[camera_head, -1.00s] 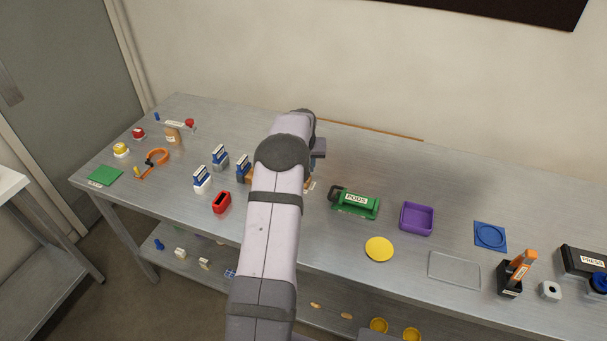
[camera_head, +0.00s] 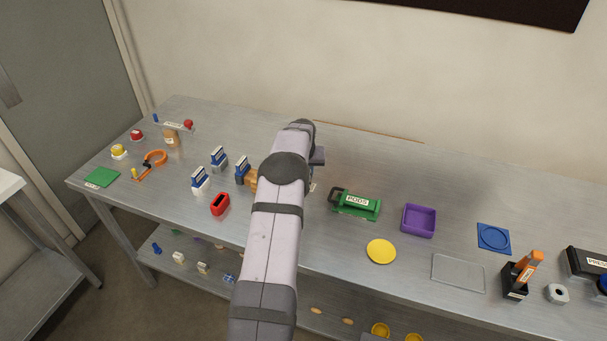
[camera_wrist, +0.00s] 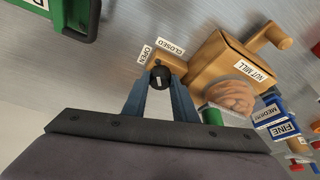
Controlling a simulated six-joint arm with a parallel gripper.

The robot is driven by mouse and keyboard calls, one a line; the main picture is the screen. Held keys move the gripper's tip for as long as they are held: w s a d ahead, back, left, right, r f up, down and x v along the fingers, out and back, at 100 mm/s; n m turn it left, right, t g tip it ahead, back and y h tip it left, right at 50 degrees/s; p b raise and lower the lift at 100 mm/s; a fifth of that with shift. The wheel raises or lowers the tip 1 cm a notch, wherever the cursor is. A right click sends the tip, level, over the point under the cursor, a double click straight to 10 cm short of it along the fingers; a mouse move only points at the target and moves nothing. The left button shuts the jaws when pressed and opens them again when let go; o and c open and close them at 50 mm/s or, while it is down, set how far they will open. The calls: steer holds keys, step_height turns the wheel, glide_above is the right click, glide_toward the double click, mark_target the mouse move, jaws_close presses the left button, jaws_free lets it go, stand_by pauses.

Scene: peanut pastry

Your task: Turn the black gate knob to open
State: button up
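The black gate knob (camera_wrist: 160,77) with a white mark shows in the wrist view, beside the tan nut mill (camera_wrist: 232,66). White labels reading OPEN (camera_wrist: 145,54) and CLOSED (camera_wrist: 170,47) stand by the knob. My gripper (camera_wrist: 160,86) has its two blue-grey fingers on either side of the knob. The knob nearly fills the space between the fingertips; whether they press on it cannot be told. A brown lumpy thing (camera_wrist: 232,97) shows at the mill's near side. In the head view my arm hides the knob and most of the mill.
A green pods holder (camera_head: 356,204) stands right of my arm, with a yellow disc (camera_head: 381,251) and purple tray (camera_head: 419,221) beyond. Blue labelled blocks (camera_head: 199,179) and a red holder (camera_head: 220,204) stand to the left. The back of the table is mostly clear.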

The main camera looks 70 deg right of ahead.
steer(key=shift+c, duration=0.7)
steer(key=shift+s+d+f+n+t+y+b, duration=0.15)
steer(key=shift+n+t+y+b, duration=0.25)
steer(key=shift+n, duration=0.6)
steer(key=shift+n+b, duration=0.35)
steer(key=shift+n, duration=0.45)
steer(key=shift+t, duration=0.3)
steer(key=shift+n+b, duration=0.3)
steer(key=shift+n, duration=0.2)
steer(key=shift+s+n+t+y, duration=0.1)
steer(key=shift+n+t+y, duration=0.35)
steer(key=shift+n, duration=0.75)
